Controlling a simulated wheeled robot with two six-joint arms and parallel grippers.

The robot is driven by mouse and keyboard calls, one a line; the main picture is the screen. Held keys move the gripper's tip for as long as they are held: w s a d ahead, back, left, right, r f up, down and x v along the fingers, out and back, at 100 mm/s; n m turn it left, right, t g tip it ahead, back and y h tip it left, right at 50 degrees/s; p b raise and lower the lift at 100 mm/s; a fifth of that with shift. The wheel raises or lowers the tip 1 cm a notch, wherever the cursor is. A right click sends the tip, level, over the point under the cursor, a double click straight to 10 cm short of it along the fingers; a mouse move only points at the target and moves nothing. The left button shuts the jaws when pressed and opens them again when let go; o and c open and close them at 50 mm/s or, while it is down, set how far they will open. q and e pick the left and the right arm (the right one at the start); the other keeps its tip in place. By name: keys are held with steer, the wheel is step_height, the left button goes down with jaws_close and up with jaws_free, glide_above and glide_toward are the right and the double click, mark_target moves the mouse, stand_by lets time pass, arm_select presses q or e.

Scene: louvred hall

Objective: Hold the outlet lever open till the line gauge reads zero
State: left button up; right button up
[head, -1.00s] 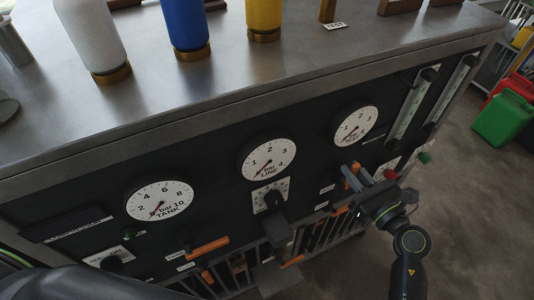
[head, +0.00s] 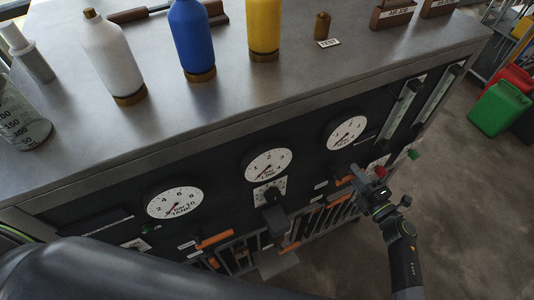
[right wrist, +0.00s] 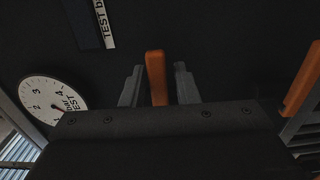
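The line gauge (head: 267,165) is a white dial in the panel's middle. Its red needle points down-left to the low end of the scale; I cannot read it exactly. My right gripper (head: 365,181) is at the panel below the test gauge (head: 346,132). In the right wrist view, an orange lever (right wrist: 155,78) stands between the two grey fingers (right wrist: 159,86). The fingers are apart, with a gap showing at least on the lever's right. I cannot read which lever it is. My left gripper is out of view.
The tank gauge (head: 174,200) is at the panel's left. Other orange handles (head: 214,240) sit low on the panel. White, blue (head: 193,40) and yellow (head: 263,27) bottles stand on the metal top. A green can (head: 499,105) stands on the floor at right. A black knob (head: 272,195) is under the line gauge.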

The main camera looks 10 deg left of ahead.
steer(key=shift+o, duration=1.2)
steer(key=shift+r, duration=0.1)
steer(key=v, duration=0.6)
steer(key=shift+s+d+p, duration=0.25)
steer(key=shift+s+p, duration=0.1)
steer(key=shift+p, duration=0.05)
steer(key=shift+d, duration=0.1)
steer(key=b+v, duration=0.6)
steer(key=v, duration=1.1)
steer(key=shift+s, duration=0.15)
